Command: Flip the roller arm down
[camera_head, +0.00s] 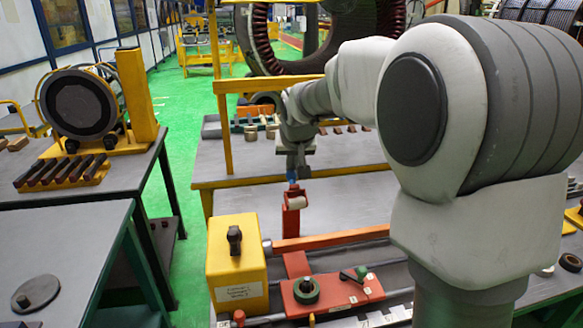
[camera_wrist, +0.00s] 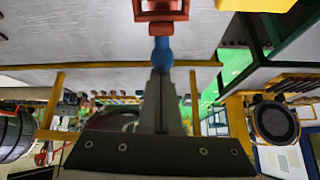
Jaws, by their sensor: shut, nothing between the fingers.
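The red roller arm (camera_head: 293,215) stands upright behind the machine's long orange bar, with a pale roller in its upper part. In the wrist view its red frame (camera_wrist: 160,14) is at the top edge, partly cut off. My gripper (camera_head: 292,173) is above the top of the roller arm, pointing down. In the wrist view my gripper (camera_wrist: 161,73) has its fingers together. A blue piece (camera_wrist: 162,52) lies between the fingertips and the red frame; I cannot tell whether it belongs to the arm or whether the fingers touch it.
A yellow box (camera_head: 236,265) with a black knob stands left of the orange bar (camera_head: 330,239). A red plate with a green knob (camera_head: 306,290) is in front. A yellow frame (camera_head: 222,100) rises behind the gripper. The grey tabletop (camera_head: 345,203) right of the roller arm is clear.

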